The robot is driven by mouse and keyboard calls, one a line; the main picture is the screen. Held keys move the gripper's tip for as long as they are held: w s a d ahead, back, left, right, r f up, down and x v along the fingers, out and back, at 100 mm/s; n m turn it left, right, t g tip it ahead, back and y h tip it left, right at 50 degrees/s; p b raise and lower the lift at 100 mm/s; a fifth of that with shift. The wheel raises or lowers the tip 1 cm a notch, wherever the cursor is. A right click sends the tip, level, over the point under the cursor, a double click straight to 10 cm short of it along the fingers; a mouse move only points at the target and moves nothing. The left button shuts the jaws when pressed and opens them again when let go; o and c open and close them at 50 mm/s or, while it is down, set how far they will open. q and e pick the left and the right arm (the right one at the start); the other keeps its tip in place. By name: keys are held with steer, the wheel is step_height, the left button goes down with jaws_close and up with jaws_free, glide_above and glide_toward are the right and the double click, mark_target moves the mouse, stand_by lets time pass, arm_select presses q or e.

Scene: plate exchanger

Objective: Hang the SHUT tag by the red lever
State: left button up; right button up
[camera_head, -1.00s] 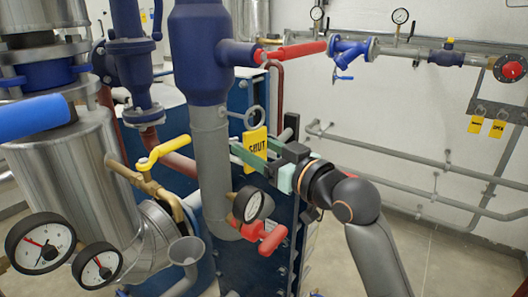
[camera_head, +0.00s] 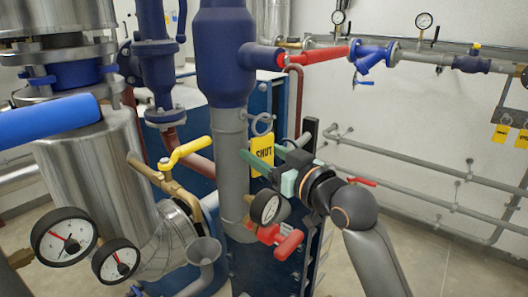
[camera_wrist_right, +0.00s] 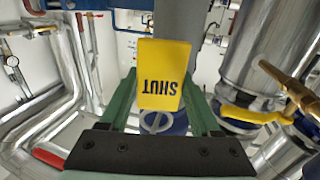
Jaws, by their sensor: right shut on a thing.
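The yellow SHUT tag (camera_head: 262,153) is upright beside the grey vertical pipe, with a metal ring (camera_head: 262,124) at its top. My right gripper (camera_head: 259,160) is shut on the tag from the right. In the right wrist view the tag (camera_wrist_right: 160,72) appears inverted between the green fingers. The ring is close to the pipe's side; I cannot tell whether it is around a peg there. Another red handle (camera_head: 285,242) is below, by a gauge. My left gripper is out of view.
The thick blue and grey pipe (camera_head: 230,165) stands just left of the tag. A gauge (camera_head: 265,207) is close below the gripper. A yellow lever (camera_head: 183,152) is at the left. Other yellow tags (camera_head: 501,134) hang on the right wall.

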steer(key=o, duration=1.4)
